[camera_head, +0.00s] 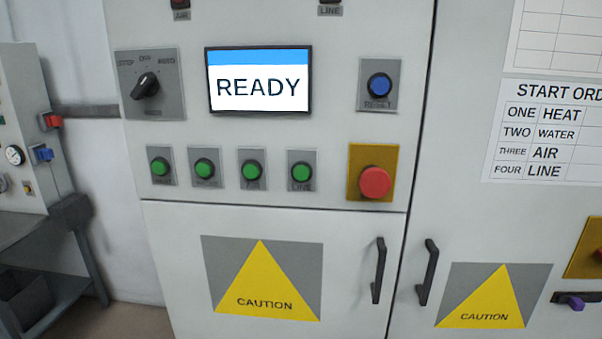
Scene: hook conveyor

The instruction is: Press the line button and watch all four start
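The grey control cabinet (330,130) fills the middle of the head view. Several green buttons sit in a row on it. The rightmost green button (300,171) has a small label that appears to read LINE. Three more green buttons (160,165) (205,168) (251,170) stand to its left, with labels too small to read surely. The screen (259,84) above the row reads READY under a blue bar. Two small fixtures labelled AIR (181,5) and LINE (330,6) are cut off at the top edge. Neither gripper is in view.
A red mushroom button (374,182) on a yellow plate is right of the row, below a blue reset button (379,85). A black selector knob (145,86) is at left. A start-order sheet (545,140) hangs at right. Door handles (379,270) (428,272) stick out below.

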